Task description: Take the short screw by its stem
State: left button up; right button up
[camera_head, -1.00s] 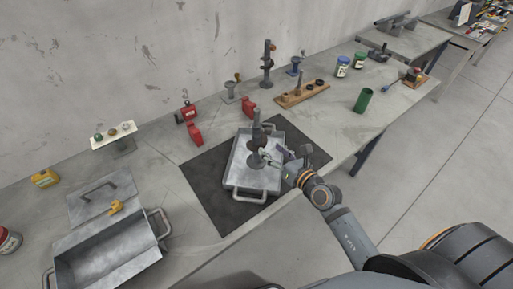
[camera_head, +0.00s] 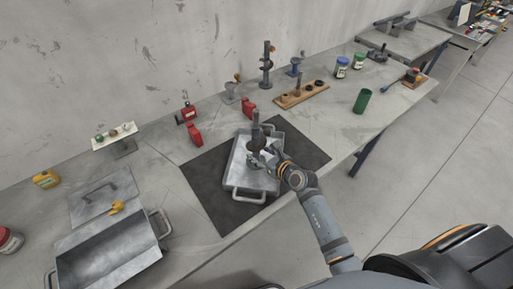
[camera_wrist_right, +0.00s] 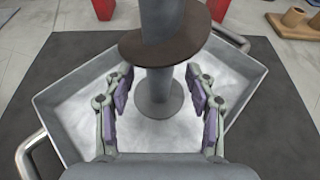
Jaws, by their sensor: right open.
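A dark grey screw (camera_head: 256,132) stands upright in a shallow metal tray (camera_head: 236,167); I take it as the short screw. In the right wrist view its stem (camera_wrist_right: 157,88) rises from a round foot, with a brown disc-like flight (camera_wrist_right: 165,38) above. My right gripper (camera_head: 263,157) is at the screw's lower part. In the wrist view the right gripper (camera_wrist_right: 160,92) is open, one finger on each side of the stem, below the flight. Gaps show between fingers and stem. The screw's top is outside the wrist view. My left gripper is not in view.
The tray, with side handles, lies on a black mat (camera_head: 205,185). Red blocks (camera_head: 194,134) stand behind it. Another upright screw-like piece (camera_head: 267,66) stands near the wall. A wooden rack (camera_head: 302,95) and green cup (camera_head: 362,100) are to the right, an open metal box (camera_head: 105,255) to the left.

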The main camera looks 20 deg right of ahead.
aim_at(259, 153)
jog(key=x, duration=0.3)
jog(key=shift+s, duration=0.15)
jog(key=shift+c, duration=1.3)
grip_shut()
jog(key=shift+r, duration=0.15)
